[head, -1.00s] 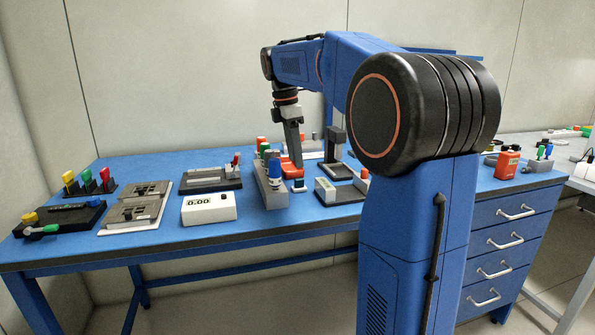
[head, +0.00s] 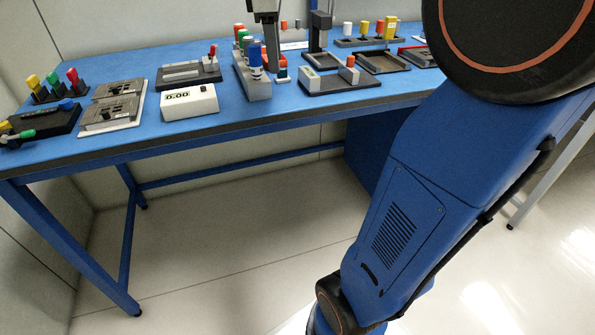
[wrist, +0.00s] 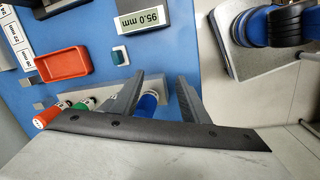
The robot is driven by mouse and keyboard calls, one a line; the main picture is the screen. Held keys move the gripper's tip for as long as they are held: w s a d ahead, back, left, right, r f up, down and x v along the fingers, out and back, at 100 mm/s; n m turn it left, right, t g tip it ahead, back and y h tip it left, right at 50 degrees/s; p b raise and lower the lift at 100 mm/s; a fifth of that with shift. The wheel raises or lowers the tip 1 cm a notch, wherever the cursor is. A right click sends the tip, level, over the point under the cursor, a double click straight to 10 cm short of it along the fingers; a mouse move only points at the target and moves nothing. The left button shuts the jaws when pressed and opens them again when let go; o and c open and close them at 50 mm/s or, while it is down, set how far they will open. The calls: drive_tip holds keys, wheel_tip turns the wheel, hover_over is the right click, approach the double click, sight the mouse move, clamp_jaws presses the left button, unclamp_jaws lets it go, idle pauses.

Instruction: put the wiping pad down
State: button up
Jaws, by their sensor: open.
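A small teal-topped white block, which looks like the wiping pad (head: 282,75), lies on the blue table between the bottle rack and a measuring device. It also shows in the wrist view (wrist: 120,55), apart from my fingers. My gripper (wrist: 160,76) is open, with nothing seen held between its fingers. A blue-capped bottle (wrist: 147,104) shows between and below the fingers in the wrist view.
The bottle rack (head: 258,90) holds blue, green and orange-capped bottles. A red tray (wrist: 62,64) lies left of the pad in the wrist view. A white meter (head: 188,101) stands at the front. Bare table lies around the pad.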

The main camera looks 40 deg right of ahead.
drive_tip(key=s+a+f+m+t, duration=0.1)
drive_tip(key=s+a+f+m, duration=0.2)
drive_tip(key=s+f, duration=0.4)
drive_tip(key=s+a+f+m+t+y, duration=0.1)
drive_tip(key=s+a+f+m, duration=0.2)
drive_tip(key=s+f, duration=0.4)
drive_tip(key=s+a+f+m+t, duration=0.1)
drive_tip(key=s+a+f+m, duration=0.1)
drive_tip(key=s+f+m, duration=0.2)
drive_tip(key=s+f, duration=0.3)
drive_tip(key=s, duration=0.1)
drive_tip(key=shift+a+m+t, duration=0.4)
drive_tip(key=shift+o, duration=0.6)
drive_tip(key=shift+r, duration=0.1)
wheel_tip(320, 180, up, 30)
drive_tip(key=n+g, duration=0.5)
drive_tip(key=n, duration=1)
hover_over(282, 69)
drive_tip(key=f, duration=1.2)
drive_tip(key=shift+w+d, duration=0.2)
drive_tip(key=shift+d, duration=0.15)
drive_tip(key=shift+w+a+f, duration=0.1)
drive_tip(key=shift+f, duration=1.25)
drive_tip(key=shift+a+f, duration=0.1)
drive_tip(key=shift+f, duration=1.25)
